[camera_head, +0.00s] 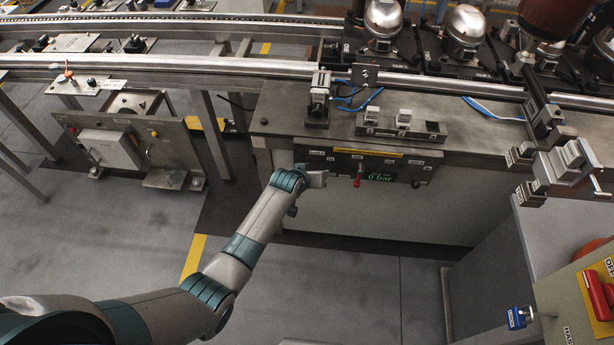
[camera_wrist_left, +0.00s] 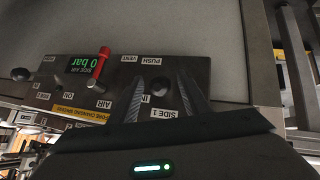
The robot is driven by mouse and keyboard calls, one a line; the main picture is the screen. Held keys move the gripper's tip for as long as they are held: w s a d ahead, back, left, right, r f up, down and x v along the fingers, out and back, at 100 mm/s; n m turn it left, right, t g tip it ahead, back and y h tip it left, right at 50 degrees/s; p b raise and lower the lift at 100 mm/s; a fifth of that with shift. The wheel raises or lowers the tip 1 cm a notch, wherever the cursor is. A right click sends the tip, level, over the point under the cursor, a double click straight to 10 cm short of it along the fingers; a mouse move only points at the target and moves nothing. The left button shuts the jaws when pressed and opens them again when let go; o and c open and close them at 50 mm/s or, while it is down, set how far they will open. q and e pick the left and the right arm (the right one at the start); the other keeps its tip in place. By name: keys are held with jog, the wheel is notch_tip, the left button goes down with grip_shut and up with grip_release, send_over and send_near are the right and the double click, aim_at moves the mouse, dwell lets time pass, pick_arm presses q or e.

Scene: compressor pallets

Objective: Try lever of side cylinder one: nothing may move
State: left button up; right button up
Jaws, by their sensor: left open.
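The air panel (camera_head: 340,163) is a dark plate on the bench front, with a green display (camera_head: 381,177) reading 0 bar. My left gripper (camera_head: 318,179) is at the panel's left end. In the left wrist view the panel appears turned over, and my open left gripper (camera_wrist_left: 160,78) has its fingers on either side of a dark round lever end (camera_wrist_left: 158,87). The labels SIDE 1 and IN are beside it; I cannot tell whether the fingers touch it. A red air lever (camera_wrist_left: 97,62) stands to the left in the wrist view. My right gripper is not in view.
A bench (camera_head: 285,105) with a small block rack (camera_head: 400,126) stands above the panel. Roller rails with domed compressors (camera_head: 466,24) run behind. A control box with a red switch (camera_head: 597,295) is at lower right. The floor (camera_head: 330,290) before the panel is clear.

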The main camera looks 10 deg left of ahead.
pick_arm(q)
jog(key=b+v, duration=0.1)
jog(key=v, duration=1.6)
jog(key=shift+s+a, duration=0.1)
jog(key=shift+s, duration=0.05)
jog(key=s+a+f+g+y+b, duration=0.1)
jog(key=s+a+f, duration=0.35)
jog(key=f, duration=0.75)
jog(key=s+a+f+m+g, duration=0.1)
jog(key=s+f+g, duration=0.1)
jog(key=s+f, duration=0.75)
jog(key=s+a+f+g+y+b, duration=0.1)
jog(key=s+a+f, duration=0.15)
jog(key=f, duration=1.25)
jog(key=s+a+f+g, duration=0.1)
jog(key=s+f, duration=0.4)
jog(key=s, duration=0.6)
jog(key=s+a+f+m+g+b, duration=0.1)
jog(key=s+a+f, duration=0.3)
jog(key=s, duration=0.8)
jog(key=s+a+f+g+y, duration=0.1)
jog(key=s+a+f, duration=0.2)
jog(key=s+f, duration=0.4)
jog(key=s, duration=0.5)
jog(key=shift+s+f+m, duration=0.2)
jog(key=shift+f+m, duration=0.1)
jog(key=shift+f, duration=0.1)
